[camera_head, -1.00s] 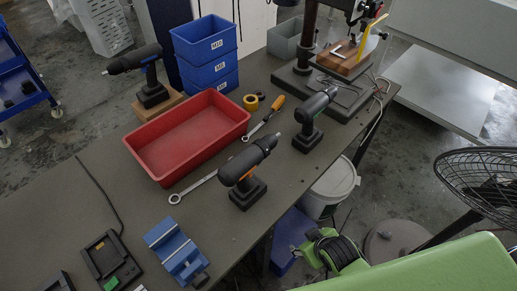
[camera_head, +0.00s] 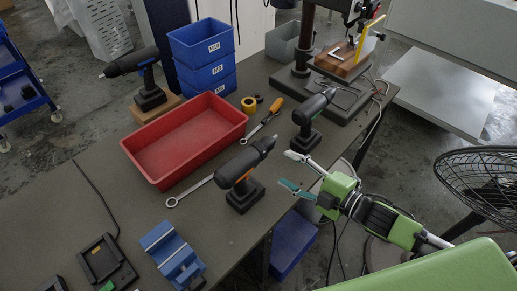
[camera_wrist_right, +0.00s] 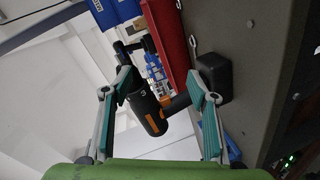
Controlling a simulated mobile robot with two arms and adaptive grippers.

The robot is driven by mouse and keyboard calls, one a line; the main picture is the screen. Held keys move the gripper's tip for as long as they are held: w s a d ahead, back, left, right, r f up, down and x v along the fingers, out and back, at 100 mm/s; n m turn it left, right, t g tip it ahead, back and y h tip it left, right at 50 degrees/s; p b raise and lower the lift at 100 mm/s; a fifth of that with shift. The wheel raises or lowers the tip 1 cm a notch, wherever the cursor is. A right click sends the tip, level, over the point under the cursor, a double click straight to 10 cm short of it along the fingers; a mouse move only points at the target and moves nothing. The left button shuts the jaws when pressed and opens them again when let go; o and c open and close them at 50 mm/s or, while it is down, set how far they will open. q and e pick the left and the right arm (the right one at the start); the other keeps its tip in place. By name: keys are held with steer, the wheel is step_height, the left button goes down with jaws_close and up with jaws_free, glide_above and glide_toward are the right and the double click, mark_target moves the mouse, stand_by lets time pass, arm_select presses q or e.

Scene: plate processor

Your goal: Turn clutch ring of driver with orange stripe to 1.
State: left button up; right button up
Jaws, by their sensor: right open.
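The driver with the orange stripe (camera_head: 238,174) stands upright on the dark bench in front of the red tray, its chuck pointing to the upper right. Its clutch ring sits near the chuck (camera_head: 264,145) and its setting is too small to read. In the right wrist view the driver (camera_wrist_right: 148,112) shows between the fingers, with an orange band on its body. My right gripper (camera_head: 287,171) is open and empty, to the right of the driver at the bench edge and apart from it. In the wrist view its teal-padded fingers (camera_wrist_right: 165,90) are spread wide. My left gripper is not in view.
Another driver (camera_head: 308,118) stands behind to the right, and one with a blue mark (camera_head: 146,80) on a wooden block. A red tray (camera_head: 150,176), wrench (camera_head: 190,190), blue vise (camera_head: 172,254) and charger (camera_head: 106,262) lie around. A fan (camera_head: 483,185) stands at right.

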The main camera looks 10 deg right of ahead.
mark_target(258, 150)
steer(key=s+d+r+n+g+y, duration=0.25)
steer(key=r+n+y, duration=0.25)
steer(key=n, duration=0.3)
steer(key=p+x, duration=0.1)
steer(key=x, duration=0.2)
steer(key=p+x, duration=0.1)
steer(key=x, duration=0.3)
steer(key=p+x, duration=0.1)
steer(key=x, duration=0.3)
steer(key=shift+w+a+r, duration=0.15)
steer(key=shift+w+r, duration=0.1)
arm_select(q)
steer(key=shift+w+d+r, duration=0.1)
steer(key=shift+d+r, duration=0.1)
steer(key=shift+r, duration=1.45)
arm_select(e)
steer(key=shift+w+a+f, duration=0.15)
steer(key=shift+w+a, duration=0.3)
steer(key=shift+a, duration=0.15)
steer(key=c, duration=1.2)
